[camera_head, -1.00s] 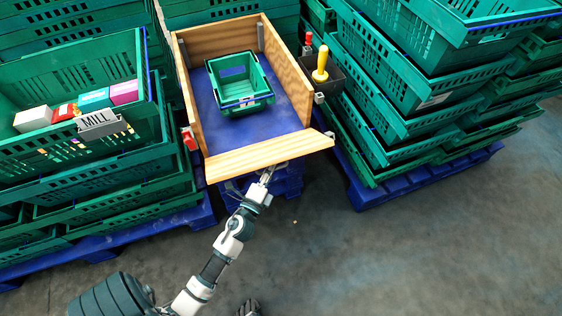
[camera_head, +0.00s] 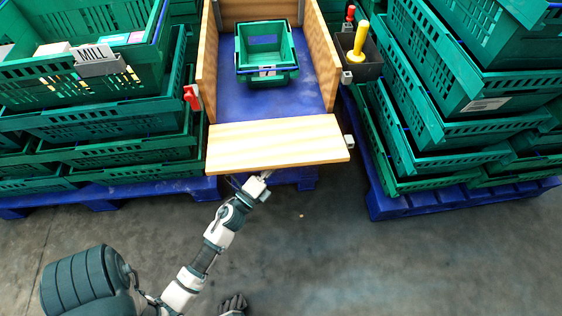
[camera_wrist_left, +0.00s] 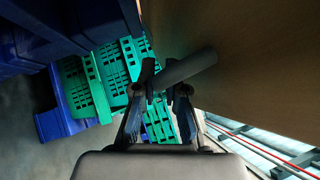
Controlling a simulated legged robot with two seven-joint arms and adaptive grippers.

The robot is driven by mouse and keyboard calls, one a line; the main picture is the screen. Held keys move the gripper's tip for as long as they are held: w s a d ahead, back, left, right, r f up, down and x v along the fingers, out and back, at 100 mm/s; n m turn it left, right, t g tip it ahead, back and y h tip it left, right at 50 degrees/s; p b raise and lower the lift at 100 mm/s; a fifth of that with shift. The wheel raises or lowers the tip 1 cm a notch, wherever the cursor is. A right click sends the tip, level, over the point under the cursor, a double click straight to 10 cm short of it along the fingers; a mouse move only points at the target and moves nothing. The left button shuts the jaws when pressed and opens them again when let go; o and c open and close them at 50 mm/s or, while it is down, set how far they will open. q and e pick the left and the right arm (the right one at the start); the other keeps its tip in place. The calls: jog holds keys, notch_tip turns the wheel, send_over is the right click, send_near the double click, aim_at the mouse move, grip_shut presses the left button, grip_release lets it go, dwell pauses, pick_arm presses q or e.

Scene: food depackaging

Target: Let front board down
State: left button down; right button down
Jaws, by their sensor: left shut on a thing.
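The front board (camera_head: 278,142) is a pale wooden panel at the near end of the wooden box. Its broad face shows in the head view and it slopes outward from the blue floor (camera_head: 235,100); its exact angle is hard to tell. My left gripper (camera_head: 262,176) is at the board's near lower edge, left of its middle. In the left wrist view the board (camera_wrist_left: 250,60) fills the upper right. A grey round handle (camera_wrist_left: 192,68) sticks out of it, and my left gripper (camera_wrist_left: 167,90) is shut on its end.
A small green crate (camera_head: 266,75) stands on the blue floor between the wooden side walls. A red latch (camera_head: 191,97) is on the left wall. A holder with a yellow-handled tool (camera_head: 361,40) hangs at the right. Green crate stacks on blue pallets flank the box; the near floor is clear.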

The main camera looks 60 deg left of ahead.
pick_arm(q)
jog(key=shift+d, duration=0.15)
jog(key=c, duration=1.2)
grip_release()
jog(key=shift+d+r, duration=0.1)
jog(key=shift+r, duration=0.05)
jog(key=shift+s+f, duration=0.2)
jog(key=shift+s, duration=0.15)
jog(key=v, duration=0.6)
jog(key=shift+s+d, duration=0.15)
jog(key=shift+s, duration=0.2)
jog(key=shift+s, duration=0.1)
